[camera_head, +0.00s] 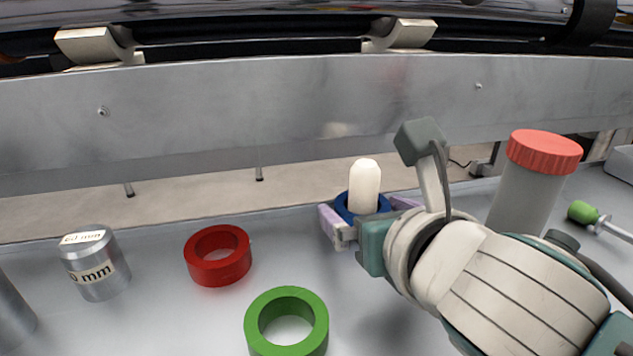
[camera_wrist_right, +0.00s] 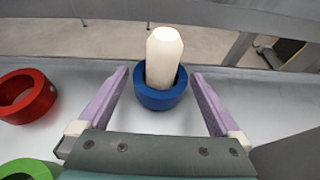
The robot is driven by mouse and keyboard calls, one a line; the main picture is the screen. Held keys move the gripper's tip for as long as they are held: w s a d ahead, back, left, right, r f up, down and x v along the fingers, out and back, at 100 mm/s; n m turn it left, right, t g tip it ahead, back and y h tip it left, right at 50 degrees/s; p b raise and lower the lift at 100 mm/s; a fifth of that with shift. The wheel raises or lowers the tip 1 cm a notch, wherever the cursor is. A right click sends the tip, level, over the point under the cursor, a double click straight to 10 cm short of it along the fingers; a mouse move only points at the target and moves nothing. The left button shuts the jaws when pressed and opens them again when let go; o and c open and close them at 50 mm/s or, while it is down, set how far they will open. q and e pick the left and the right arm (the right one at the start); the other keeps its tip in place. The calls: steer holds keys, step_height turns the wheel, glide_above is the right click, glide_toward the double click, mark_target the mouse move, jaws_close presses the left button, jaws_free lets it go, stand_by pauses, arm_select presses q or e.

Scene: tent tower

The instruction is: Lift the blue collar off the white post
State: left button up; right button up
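The blue collar (camera_head: 345,208) sits around the white post (camera_head: 365,185) near the back edge of the table. The post stands upright and its rounded top sticks up through the collar. In the right wrist view the blue collar (camera_wrist_right: 160,97) and white post (camera_wrist_right: 163,58) are just ahead of and between the fingers. My right gripper (camera_head: 368,214) is open, with one lilac finger on each side of the collar. In the wrist view gaps show between the right gripper's fingers (camera_wrist_right: 158,88) and the collar. My left gripper is not in view.
A red ring (camera_head: 203,268) and a green ring (camera_head: 255,338) lie left of my right arm. A labelled metal cylinder (camera_head: 102,275) stands at the left. A red-capped container (camera_head: 522,195) and a green-handled tool (camera_head: 582,212) are at the right. A metal rail (camera_head: 240,110) runs behind.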

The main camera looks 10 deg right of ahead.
mark_target(371, 175)
steer(key=c, duration=1.2)
steer(key=o, duration=0.8)
steer(key=c, duration=0.9)
steer(key=shift+r+p, duration=3.25)
steer(key=shift+p, duration=0.7)
steer(key=shift+r+p, duration=1.15)
steer(key=shift+p, duration=0.25)
steer(key=shift+r+p, duration=0.55)
steer(key=shift+p, duration=0.15)
